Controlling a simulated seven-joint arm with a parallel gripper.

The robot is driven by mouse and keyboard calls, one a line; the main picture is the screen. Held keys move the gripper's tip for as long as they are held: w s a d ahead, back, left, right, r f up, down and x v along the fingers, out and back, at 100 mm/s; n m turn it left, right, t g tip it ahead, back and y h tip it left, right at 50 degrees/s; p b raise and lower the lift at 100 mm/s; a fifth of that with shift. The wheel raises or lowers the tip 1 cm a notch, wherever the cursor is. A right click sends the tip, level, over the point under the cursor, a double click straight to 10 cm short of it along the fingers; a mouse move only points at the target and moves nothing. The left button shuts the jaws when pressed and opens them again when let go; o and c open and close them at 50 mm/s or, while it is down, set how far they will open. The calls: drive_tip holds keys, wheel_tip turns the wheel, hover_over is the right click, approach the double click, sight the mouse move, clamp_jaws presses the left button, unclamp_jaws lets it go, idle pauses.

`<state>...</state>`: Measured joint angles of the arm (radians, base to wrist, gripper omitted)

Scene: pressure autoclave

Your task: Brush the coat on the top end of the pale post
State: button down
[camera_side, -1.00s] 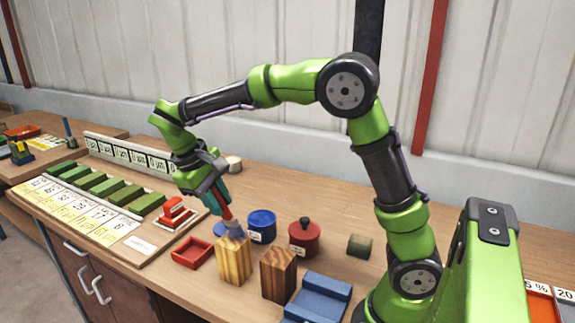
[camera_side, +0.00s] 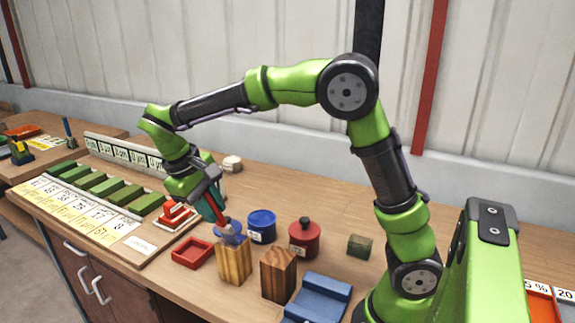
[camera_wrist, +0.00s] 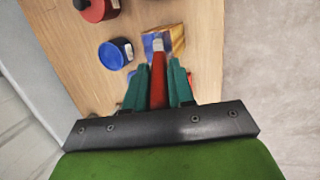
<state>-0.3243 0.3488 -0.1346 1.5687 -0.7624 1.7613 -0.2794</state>
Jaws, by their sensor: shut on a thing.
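The pale post (camera_side: 235,263) stands upright on the bench, left of a darker wooden post (camera_side: 278,275). In the wrist view its pale side (camera_wrist: 178,40) shows beside a blue patch at the top end. My gripper (camera_side: 211,207) is shut on the red handle of a brush (camera_side: 220,215), just above and left of the pale post. In the wrist view the handle (camera_wrist: 158,88) lies between the teal fingers, and the pale brush head is over the blue top. Whether the bristles touch it, I cannot tell.
A blue pot (camera_side: 262,226) and a red lidded pot (camera_side: 304,236) stand behind the posts. A red tray (camera_side: 193,253) is left of the pale post. A blue cradle (camera_side: 319,298) lies right of the dark post. A green block (camera_side: 359,246) stands farther right.

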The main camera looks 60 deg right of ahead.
drive_tip(key=shift+s, duration=0.45)
drive_tip(key=w+r, duration=0.3)
drive_tip(key=r, duration=0.5)
drive_tip(key=shift+w, duration=0.3)
idle(0.5)
